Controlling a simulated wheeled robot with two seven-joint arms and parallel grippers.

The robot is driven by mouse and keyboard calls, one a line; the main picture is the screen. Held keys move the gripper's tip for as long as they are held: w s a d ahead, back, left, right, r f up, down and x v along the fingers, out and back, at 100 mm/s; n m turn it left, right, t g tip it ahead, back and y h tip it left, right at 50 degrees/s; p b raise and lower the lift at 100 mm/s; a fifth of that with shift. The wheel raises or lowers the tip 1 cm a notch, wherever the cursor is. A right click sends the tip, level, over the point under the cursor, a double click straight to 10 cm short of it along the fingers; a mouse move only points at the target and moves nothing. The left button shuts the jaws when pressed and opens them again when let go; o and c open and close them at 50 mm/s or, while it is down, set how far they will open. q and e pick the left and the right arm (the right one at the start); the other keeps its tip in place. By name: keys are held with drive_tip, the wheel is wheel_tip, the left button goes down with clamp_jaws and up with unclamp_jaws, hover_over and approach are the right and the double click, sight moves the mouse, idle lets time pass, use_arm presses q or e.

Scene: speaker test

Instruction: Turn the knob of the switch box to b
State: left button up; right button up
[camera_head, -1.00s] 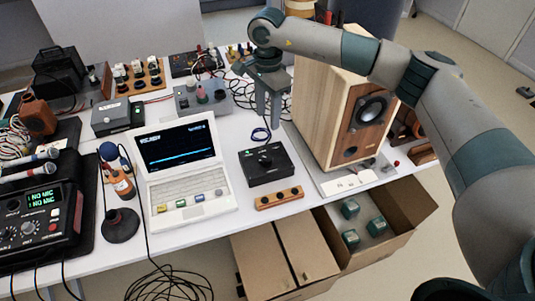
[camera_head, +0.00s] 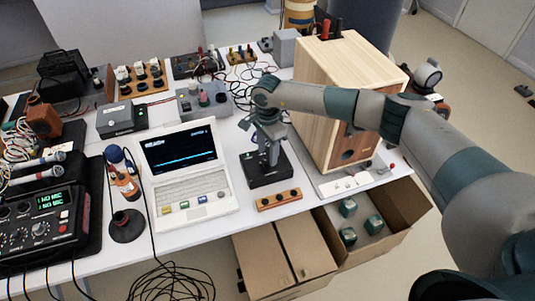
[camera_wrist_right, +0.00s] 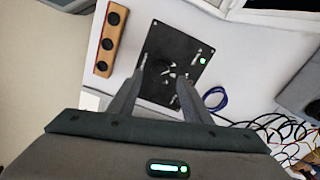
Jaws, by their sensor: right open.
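The switch box (camera_head: 270,180) is a flat black box on the white table, right of the laptop-like analyser. In the right wrist view the black box (camera_wrist_right: 172,42) shows its top panel with a green light, pale marks and a dark knob (camera_wrist_right: 168,72) near its middle. My right gripper (camera_head: 268,160) points down over the box and hides the knob in the head view. In the wrist view my right gripper (camera_wrist_right: 162,70) is open, its fingertips on either side of the knob. I cannot tell whether they touch it. My left gripper is not in view.
A wooden speaker (camera_head: 312,95) stands close on the right, beside my right arm. The analyser (camera_head: 190,180) is on the left. An orange strip with black knobs (camera_head: 278,200) lies in front of the box. A blue cable coil (camera_wrist_right: 214,98) lies behind it.

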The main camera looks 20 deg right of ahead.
sight(267, 161)
drive_tip(key=shift+f+p, duration=0.3)
drive_tip(key=shift+f, duration=1.4)
drive_tip(key=c, duration=1)
drive_tip(key=shift+c, duration=0.2)
